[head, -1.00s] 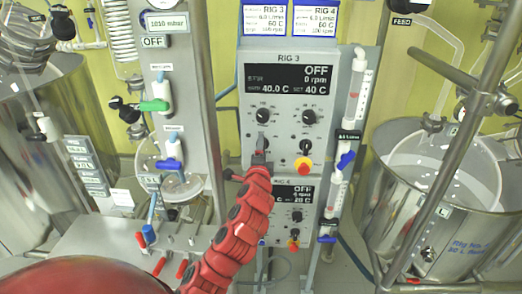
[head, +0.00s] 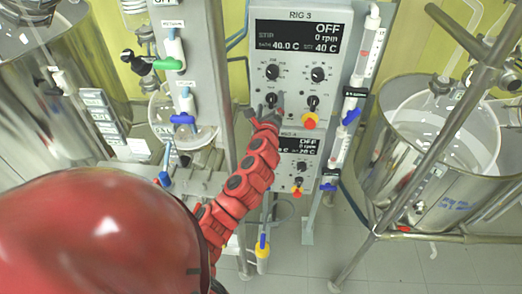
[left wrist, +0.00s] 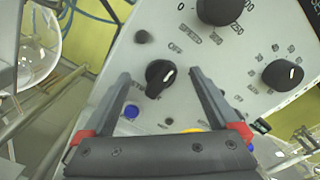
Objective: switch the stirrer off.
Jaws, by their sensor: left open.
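The RIG 3 control box (head: 300,62) shows in the head view, its display (head: 299,36) reading OFF, 0 rpm and 40.0 C. A small black rotary switch (head: 270,100) sits at its lower left. My left gripper (head: 267,112) is at the switch. In the left wrist view its open fingers (left wrist: 160,80) appear on either side of the switch; contact is not clear. My right gripper is out of view.
A second display (head: 299,145) is below. A steel vessel (head: 437,170) stands further right; another tank (head: 50,70) is at left.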

